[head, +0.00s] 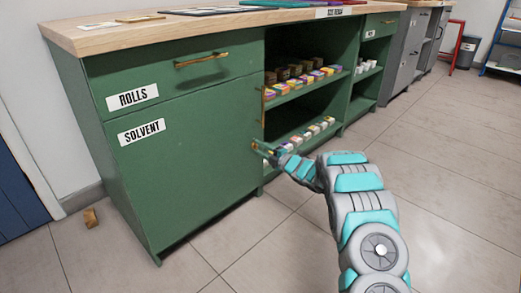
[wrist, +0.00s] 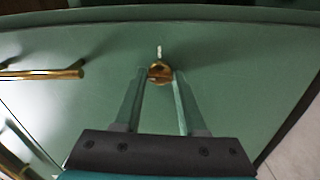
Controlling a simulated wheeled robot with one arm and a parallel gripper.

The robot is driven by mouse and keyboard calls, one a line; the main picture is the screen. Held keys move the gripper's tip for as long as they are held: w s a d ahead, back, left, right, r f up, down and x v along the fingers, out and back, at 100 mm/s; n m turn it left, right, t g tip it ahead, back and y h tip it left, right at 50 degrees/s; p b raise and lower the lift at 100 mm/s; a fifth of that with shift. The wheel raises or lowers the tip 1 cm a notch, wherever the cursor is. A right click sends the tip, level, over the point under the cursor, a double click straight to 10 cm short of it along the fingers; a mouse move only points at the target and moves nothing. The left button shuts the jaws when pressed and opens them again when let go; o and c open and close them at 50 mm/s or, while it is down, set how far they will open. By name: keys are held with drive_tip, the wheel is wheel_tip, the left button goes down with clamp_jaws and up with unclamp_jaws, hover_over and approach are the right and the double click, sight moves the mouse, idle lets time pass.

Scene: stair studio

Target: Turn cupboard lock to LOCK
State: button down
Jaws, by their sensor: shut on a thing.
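The green cupboard door (head: 190,160) carries a SOLVENT label (head: 142,132) and is closed. Its brass lock (wrist: 159,66) sits near the door's right edge in the head view, mostly covered there by my gripper (head: 264,149). In the wrist view my gripper (wrist: 160,80) has one finger on each side of the lock's knob and is shut on it. A small pale mark (wrist: 159,51) is on the green face just above the lock in the wrist view. No LOCK wording is readable, and the knob's exact angle is hard to tell.
Above the door is a drawer labelled ROLLS (head: 132,97) with a brass handle (head: 201,60). Open shelves (head: 305,88) with small coloured boxes stand right of the door. A small brown block (head: 90,218) lies on the floor at left. The floor in front is clear.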

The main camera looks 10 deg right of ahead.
drive_tip(key=shift+a+n, duration=0.1)
drive_tip(key=shift+n, duration=0.5)
drive_tip(key=shift+c, duration=2.4)
unclamp_jaws()
drive_tip(key=v, duration=0.8)
drive_tip(key=shift+p, duration=0.4)
drive_tip(key=shift+w, duration=0.1)
